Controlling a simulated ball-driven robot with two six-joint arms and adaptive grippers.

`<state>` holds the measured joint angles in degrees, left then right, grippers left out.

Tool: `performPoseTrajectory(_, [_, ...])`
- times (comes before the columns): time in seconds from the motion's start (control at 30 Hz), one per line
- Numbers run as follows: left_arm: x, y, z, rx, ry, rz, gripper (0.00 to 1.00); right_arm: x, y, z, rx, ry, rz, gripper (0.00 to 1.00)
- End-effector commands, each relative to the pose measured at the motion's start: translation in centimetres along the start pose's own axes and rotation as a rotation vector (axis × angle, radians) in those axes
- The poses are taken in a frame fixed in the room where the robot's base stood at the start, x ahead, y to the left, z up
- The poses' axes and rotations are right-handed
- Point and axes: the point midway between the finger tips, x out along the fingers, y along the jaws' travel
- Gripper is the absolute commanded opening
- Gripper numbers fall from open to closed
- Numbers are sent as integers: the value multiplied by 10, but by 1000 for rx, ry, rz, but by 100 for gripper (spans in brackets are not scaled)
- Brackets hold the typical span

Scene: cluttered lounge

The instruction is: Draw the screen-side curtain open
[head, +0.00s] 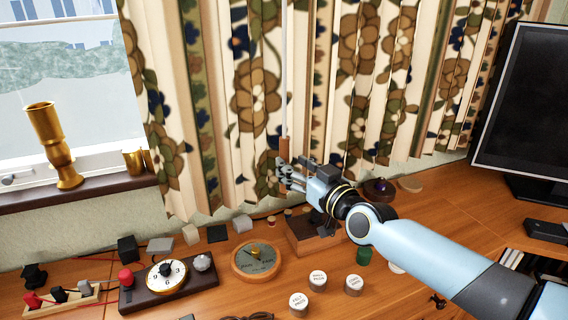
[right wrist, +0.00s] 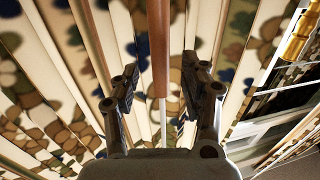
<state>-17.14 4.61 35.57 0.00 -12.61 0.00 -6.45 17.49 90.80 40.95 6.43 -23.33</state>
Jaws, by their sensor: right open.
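The floral curtain (head: 255,80) hangs in pleats across the middle of the head view, from the window at the left to the screen (head: 525,100) at the right. A thin pale rod (head: 284,70) with a brown handle (head: 284,149) hangs in front of it. My right gripper (head: 283,167) is at the lower part of that handle. In the right wrist view the fingers (right wrist: 155,95) are open, and the brown handle (right wrist: 159,50) and a thin pale rod (right wrist: 162,125) lie between them. The fingers look apart from the handle. My left gripper is out of view.
The wooden desk (head: 230,297) below holds a dial instrument (head: 167,276), a round wooden gauge (head: 256,260), several small white-topped pots (head: 318,280) and a wooden block (head: 310,236). Gold cups (head: 66,160) stand on the window sill (head: 90,193) at the left. Free space is in front of the curtain above the desk.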

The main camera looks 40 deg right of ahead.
Motion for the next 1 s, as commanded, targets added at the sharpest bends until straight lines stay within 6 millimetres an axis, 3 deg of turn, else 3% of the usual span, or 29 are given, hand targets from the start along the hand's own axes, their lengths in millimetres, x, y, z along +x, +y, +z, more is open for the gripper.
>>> performPoseTrajectory(0.1, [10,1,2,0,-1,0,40,22,0,2,1,2,0,45])
performPoseTrajectory(0.3, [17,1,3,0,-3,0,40,42,0,2,0,-1,0,45])
performPoseTrajectory(0.63, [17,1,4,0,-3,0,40,45,0,0,0,-2,-1,44])
performPoseTrajectory(0.9, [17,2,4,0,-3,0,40,45,0,0,0,-1,-1,8])
performPoseTrajectory(1.0, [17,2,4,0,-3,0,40,45,0,0,0,-1,-1,0])
